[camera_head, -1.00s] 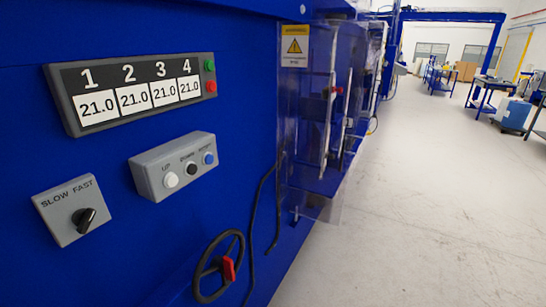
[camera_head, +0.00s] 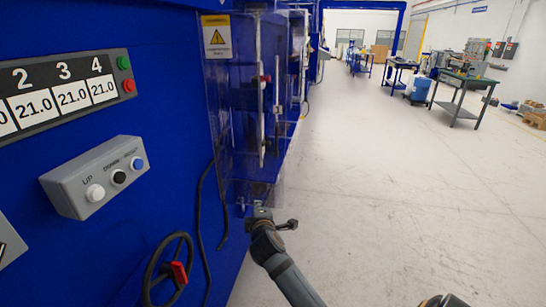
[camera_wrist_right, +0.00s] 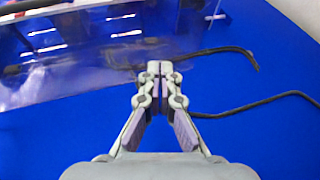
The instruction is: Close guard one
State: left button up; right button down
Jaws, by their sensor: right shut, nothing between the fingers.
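A clear guard (camera_head: 236,130) stands on the side of the blue machine, with a yellow warning label (camera_head: 217,37) at its top and a red knob (camera_head: 265,79) nearby. I cannot tell how far the guard stands open. My right gripper (camera_head: 259,208) is at the guard's lower end, shut and empty. In the right wrist view the clear guard (camera_wrist_right: 110,62) fills the upper left, and the closed fingertips (camera_wrist_right: 158,70) are in front of blue panel near its lower edge. Whether they touch it is unclear. My left gripper is out of view.
The blue machine front carries a number display (camera_head: 66,92), a grey button box (camera_head: 97,176) and a black handwheel (camera_head: 168,270). Black cables (camera_wrist_right: 240,106) hang near the guard. Open grey floor (camera_head: 400,190) lies to the right, with workbenches farther back.

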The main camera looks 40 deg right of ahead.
jog(key=s+r+t+h, duration=0.1)
jog(key=s+r, duration=0.1)
jog(key=r, duration=0.6)
jog(key=s+r+t+h, duration=0.1)
jog(key=s+r+h, duration=0.15)
jog(key=r, duration=0.65)
jog(key=s+d+p+x, duration=0.1)
jog(key=d+p+x, duration=0.1)
jog(key=x, duration=1.1)
jog(key=shift+d+f+y+p, duration=0.35)
jog(key=shift+f+p, duration=0.05)
jog(key=shift+p, duration=0.45)
jog(key=shift+s, duration=0.1)
